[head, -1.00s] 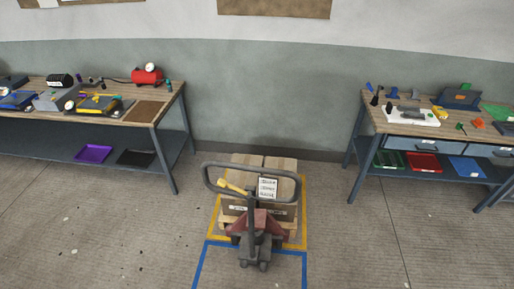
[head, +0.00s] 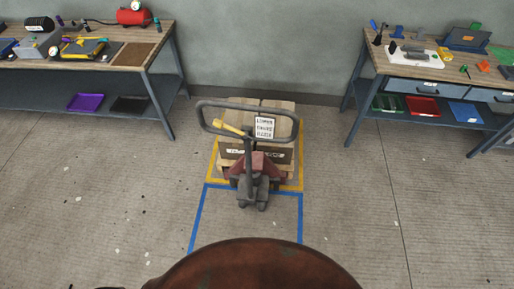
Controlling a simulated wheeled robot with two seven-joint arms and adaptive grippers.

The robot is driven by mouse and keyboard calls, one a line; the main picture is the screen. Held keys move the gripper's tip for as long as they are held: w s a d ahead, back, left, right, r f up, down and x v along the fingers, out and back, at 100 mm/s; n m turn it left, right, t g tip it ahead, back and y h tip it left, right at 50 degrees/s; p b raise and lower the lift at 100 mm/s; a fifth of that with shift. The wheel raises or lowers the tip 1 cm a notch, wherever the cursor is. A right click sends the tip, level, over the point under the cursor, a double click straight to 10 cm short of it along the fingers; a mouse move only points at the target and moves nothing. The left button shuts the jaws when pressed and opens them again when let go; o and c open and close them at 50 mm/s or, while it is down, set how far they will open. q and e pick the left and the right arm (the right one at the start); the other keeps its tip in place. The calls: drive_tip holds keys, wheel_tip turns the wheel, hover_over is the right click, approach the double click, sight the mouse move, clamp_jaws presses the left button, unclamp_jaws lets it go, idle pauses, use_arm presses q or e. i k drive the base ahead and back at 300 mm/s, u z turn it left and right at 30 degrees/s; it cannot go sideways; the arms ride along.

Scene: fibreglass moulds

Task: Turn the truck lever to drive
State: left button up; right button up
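The pallet truck stands in the middle of the head view. Its dark looped handle (head: 248,104) rises toward me above a red body (head: 262,166). A yellow lever (head: 228,128) sits at the lower left of the handle loop, slanting from upper left down to the right toward the shaft. A white sign (head: 264,128) with text shows inside the loop. The truck's forks are hidden by its body and load. Neither of my grippers is in view, and nothing touches the lever.
Wooden crates (head: 280,117) lie behind the handle. Yellow and blue floor lines (head: 196,219) mark a bay. Workbenches stand left (head: 148,58) and right (head: 374,62). Open floor lies on both sides. A brown rounded surface (head: 255,266) fills the bottom centre; I cannot tell what it is.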

sight(217, 123)
drive_tip(key=z, duration=0.05)
drive_tip(key=k, duration=1.15)
drive_tip(key=u, duration=1.15)
drive_tip(key=i, duration=1.3)
drive_tip(key=z, duration=0.1)
